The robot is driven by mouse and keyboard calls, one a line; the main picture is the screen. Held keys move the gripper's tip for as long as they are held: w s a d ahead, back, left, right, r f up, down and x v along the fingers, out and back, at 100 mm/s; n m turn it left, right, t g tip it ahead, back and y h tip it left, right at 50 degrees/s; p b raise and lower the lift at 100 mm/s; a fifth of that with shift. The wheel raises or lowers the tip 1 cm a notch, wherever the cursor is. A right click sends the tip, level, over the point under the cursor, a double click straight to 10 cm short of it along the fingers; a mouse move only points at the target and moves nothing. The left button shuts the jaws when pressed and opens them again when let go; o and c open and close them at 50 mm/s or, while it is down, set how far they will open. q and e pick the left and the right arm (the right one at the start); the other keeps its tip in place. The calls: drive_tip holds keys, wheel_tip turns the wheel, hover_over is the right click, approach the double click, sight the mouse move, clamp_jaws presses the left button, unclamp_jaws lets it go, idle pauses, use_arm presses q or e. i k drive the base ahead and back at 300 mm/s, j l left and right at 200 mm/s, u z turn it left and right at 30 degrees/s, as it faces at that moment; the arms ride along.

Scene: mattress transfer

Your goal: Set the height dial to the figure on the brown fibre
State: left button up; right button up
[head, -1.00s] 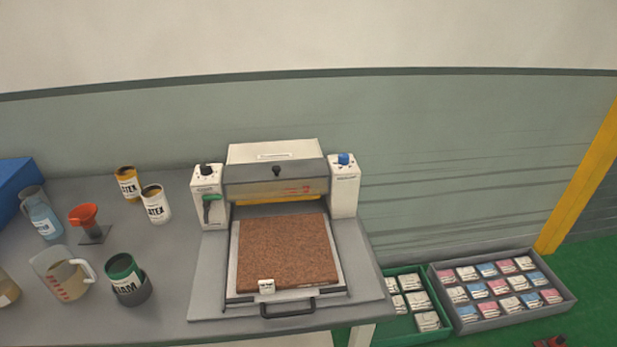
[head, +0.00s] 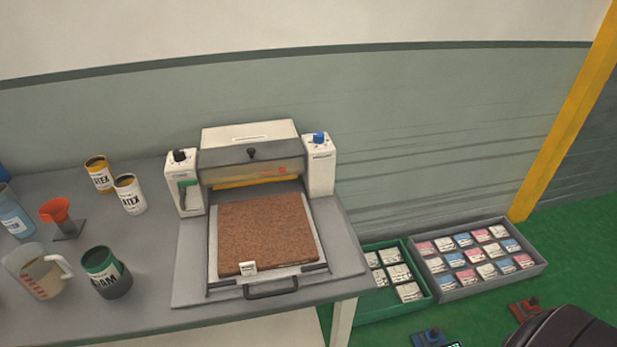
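The brown fibre (head: 266,232) is a flat square slab lying on the pull-out tray (head: 310,262) of the press. A small white tag (head: 247,268) sits at its front edge; its figure is too small to read. The press (head: 251,155) has a black knob (head: 180,156) on its left post and a blue knob (head: 318,138) on its right post. I cannot tell from the markings which one is the height dial, or its setting. A green lever (head: 183,195) is on the left post. Neither gripper shows in the head view.
A green crate (head: 424,298) and a grey crate (head: 538,262) of packets lie on the floor at right.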

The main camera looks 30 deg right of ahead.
sight(318, 137)
drive_tip(key=z, duration=0.5)
drive_tip(key=i+l+z, duration=0.15)
drive_tip(key=l+z, duration=0.3)
drive_tip(key=i+l+z, duration=0.15)
drive_tip(key=z, duration=0.3)
drive_tip(key=i+l+z, duration=0.25)
drive_tip(key=z, duration=0.2)
drive_tip(key=i+l, duration=0.3)
